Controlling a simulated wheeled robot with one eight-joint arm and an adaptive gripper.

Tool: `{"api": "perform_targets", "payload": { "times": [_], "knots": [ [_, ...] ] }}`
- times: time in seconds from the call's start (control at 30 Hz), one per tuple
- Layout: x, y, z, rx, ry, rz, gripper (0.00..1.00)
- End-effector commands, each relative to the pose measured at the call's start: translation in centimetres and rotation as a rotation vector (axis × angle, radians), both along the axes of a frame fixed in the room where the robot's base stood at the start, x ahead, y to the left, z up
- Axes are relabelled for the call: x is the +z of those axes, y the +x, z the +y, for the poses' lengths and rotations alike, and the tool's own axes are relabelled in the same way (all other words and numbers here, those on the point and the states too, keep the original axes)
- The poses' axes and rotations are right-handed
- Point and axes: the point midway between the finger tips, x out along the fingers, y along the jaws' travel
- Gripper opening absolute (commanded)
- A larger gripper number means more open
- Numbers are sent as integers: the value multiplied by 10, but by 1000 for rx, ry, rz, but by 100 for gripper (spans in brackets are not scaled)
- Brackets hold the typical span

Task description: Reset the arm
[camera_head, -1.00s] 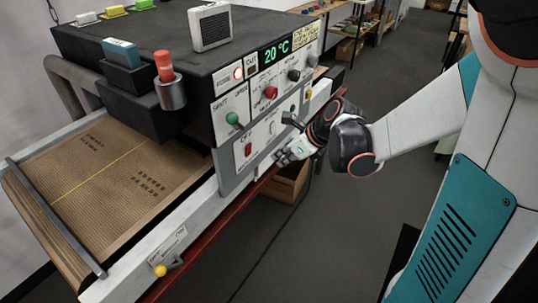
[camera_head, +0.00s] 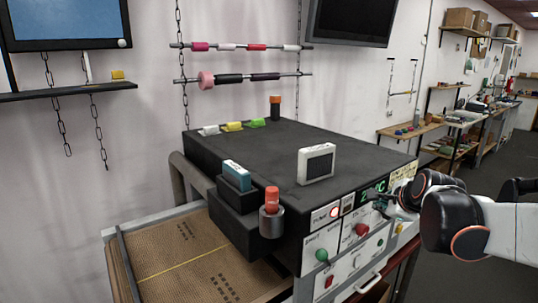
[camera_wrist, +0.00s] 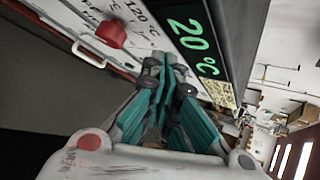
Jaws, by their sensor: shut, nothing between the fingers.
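My arm (camera_head: 490,225) reaches in from the right in the head view. My gripper (camera_head: 384,205) is at the front panel of the dark machine (camera_head: 270,165), just below its green 20 °C display (camera_head: 374,190). In the wrist view the teal fingers of my gripper (camera_wrist: 168,75) are closed together and hold nothing. The display (camera_wrist: 193,45) and a red knob (camera_wrist: 111,34) lie close beyond them. I cannot tell whether the fingers touch the panel.
Film rolls (camera_head: 255,47) hang on the wall. Shelves (camera_head: 460,120) stand at the back right. Open floor (camera_head: 480,278) lies at the right.

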Motion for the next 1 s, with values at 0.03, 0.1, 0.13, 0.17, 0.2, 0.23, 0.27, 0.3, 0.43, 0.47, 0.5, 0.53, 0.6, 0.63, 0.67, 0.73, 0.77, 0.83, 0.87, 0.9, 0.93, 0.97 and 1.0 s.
{"api": "perform_targets", "payload": {
  "times": [0.03,0.1,0.13,0.17,0.2,0.23,0.27,0.3,0.43,0.47,0.5,0.53,0.6,0.63,0.67,0.73,0.77,0.83,0.87,0.9,0.93,0.97,1.0],
  "knots": [
    [32,9,1,27,-72,-41,0],
    [63,19,1,55,-164,-91,0],
    [75,23,2,67,-199,-110,0],
    [87,27,3,78,-233,-128,0],
    [102,30,4,91,-274,-150,0],
    [113,33,4,101,-305,-168,0],
    [123,35,5,109,-332,-184,0],
    [137,38,7,122,-369,-203,0],
    [153,32,33,180,-458,-252,0],
    [154,28,41,196,-473,-262,0],
    [156,23,52,217,-495,-275,0],
    [154,17,56,233,-514,-272,0],
    [138,0,58,286,-575,-227,0],
    [132,-7,61,311,-600,-212,0],
    [126,-15,63,336,-626,-194,0],
    [110,-34,69,403,-689,-154,0],
    [103,-43,72,434,-719,-136,0],
    [83,-66,79,518,-790,-91,0],
    [74,-78,82,557,-823,-70,0],
    [60,-94,86,615,-870,-41,0],
    [48,-106,89,664,-907,-18,0],
    [36,-120,92,717,-944,6,0],
    [19,-139,96,790,-996,36,0]
  ]
}}
